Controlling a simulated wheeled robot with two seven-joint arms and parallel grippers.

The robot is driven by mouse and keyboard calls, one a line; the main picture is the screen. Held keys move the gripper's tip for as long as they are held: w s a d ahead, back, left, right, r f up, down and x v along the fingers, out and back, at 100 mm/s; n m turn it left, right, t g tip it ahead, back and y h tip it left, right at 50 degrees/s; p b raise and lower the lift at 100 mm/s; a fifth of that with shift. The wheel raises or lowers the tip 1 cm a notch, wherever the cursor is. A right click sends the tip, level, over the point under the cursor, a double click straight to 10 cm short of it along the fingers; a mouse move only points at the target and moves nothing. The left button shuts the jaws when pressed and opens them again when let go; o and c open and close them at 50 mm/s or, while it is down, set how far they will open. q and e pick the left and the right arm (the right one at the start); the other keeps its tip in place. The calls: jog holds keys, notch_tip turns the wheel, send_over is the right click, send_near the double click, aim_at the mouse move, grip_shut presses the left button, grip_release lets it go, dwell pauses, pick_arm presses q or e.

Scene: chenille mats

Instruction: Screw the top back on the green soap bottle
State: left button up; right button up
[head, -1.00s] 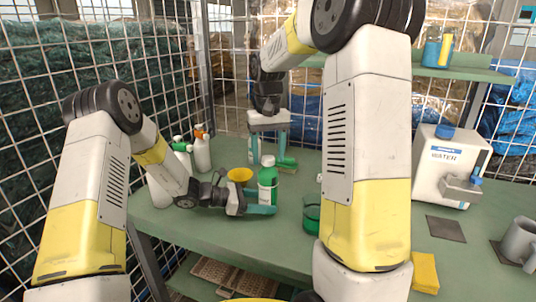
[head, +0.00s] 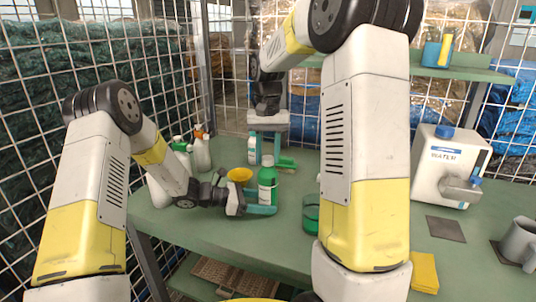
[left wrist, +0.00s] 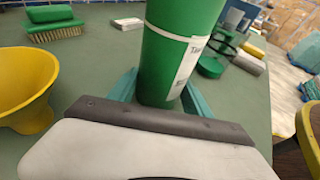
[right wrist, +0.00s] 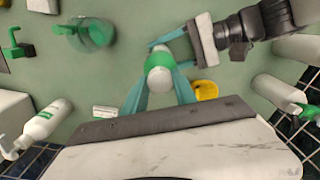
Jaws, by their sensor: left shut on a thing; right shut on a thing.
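The green soap bottle (head: 268,188) stands upright on the bench with a white label. My left gripper (head: 262,210) is shut around its lower body, low over the bench; the left wrist view shows the green bottle (left wrist: 178,45) between the teal fingers. My right gripper (head: 268,148) points down from above the bottle.
A yellow bowl-like funnel (head: 240,175) and a green brush (head: 287,163) are close to the bottle. A glass jar with green contents (head: 311,215) stands right of it. Spray bottles (head: 202,153) stand at left. A white water container (head: 450,165) is at right.

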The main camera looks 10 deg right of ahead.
jog(key=m, duration=0.4)
jog(key=shift+m, duration=0.4)
jog(key=m, duration=0.4)
jog(key=shift+a, duration=0.1)
jog(key=m, duration=0.4)
jog(key=shift+f+m, duration=0.1)
jog(key=shift+m, duration=0.3)
jog(key=m, duration=0.4)
jog(key=shift+w+m, duration=0.1)
jog(key=shift+m, duration=0.2)
jog(key=o, duration=1.1)
jog(key=shift+o, duration=0.2)
